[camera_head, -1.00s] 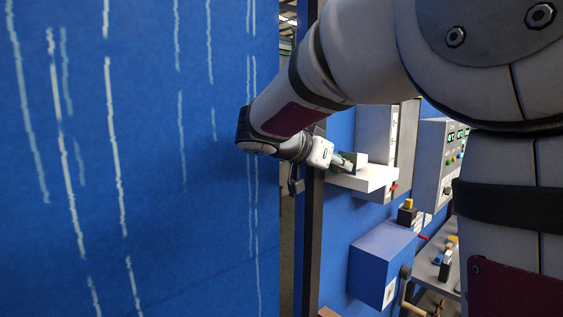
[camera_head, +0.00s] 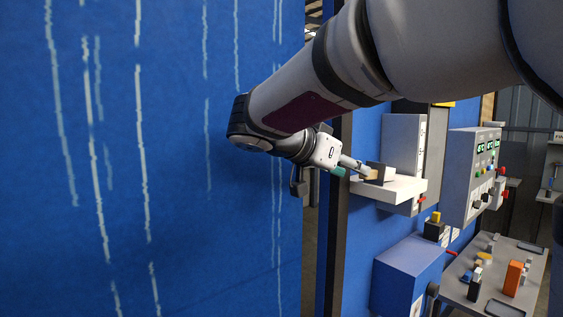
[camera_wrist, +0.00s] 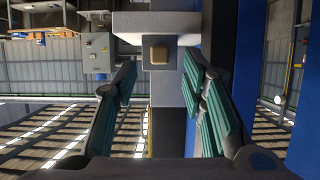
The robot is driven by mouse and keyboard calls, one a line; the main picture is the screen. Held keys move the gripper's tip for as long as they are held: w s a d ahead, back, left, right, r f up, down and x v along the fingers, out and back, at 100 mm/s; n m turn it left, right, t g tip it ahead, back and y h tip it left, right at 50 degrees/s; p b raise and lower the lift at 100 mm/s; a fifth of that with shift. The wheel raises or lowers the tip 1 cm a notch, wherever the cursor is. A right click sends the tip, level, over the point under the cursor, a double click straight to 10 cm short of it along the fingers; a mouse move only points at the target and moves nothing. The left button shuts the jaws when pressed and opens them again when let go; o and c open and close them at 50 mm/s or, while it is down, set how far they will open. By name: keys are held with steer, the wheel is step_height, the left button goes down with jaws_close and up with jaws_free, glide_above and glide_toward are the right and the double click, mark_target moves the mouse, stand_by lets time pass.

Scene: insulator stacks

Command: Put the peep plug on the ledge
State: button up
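A small dark block with a tan face (camera_head: 375,174), which looks like the peep plug, rests on the white ledge (camera_head: 405,189) near its left end. In the wrist view its tan square face (camera_wrist: 158,53) shows against the pale ledge (camera_wrist: 190,22). My gripper (camera_head: 348,168) is just left of the block in the head view. In the wrist view my gripper (camera_wrist: 160,85) has its teal-padded fingers wide apart, with nothing held between them. The block appears beyond the fingertips; whether a fingertip touches it I cannot tell.
A grey control box (camera_head: 474,175) with green displays is right of the ledge. A blue box (camera_head: 405,275) is below it, and a grey bench (camera_head: 500,280) with several small items is at lower right. A large blue panel (camera_head: 120,160) fills the left.

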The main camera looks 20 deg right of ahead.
steer(key=v, duration=0.6)
steer(key=s+d+f+n+g+y, duration=0.1)
steer(key=s+d+f+n+y, duration=0.1)
steer(key=s+f+n+y, duration=0.55)
steer(key=s+a+f+n+t+y, duration=0.2)
steer(key=s+a+f+n+y, duration=0.3)
steer(key=s+a+f, duration=0.4)
steer(key=s+f+n, duration=0.1)
steer(key=s+f, duration=0.2)
steer(key=s, duration=0.1)
steer(key=shift+b, duration=0.35)
steer(key=shift+w+n, duration=0.1)
steer(key=shift+n, duration=0.15)
steer(key=shift+w+f, duration=0.1)
steer(key=shift+f, duration=0.05)
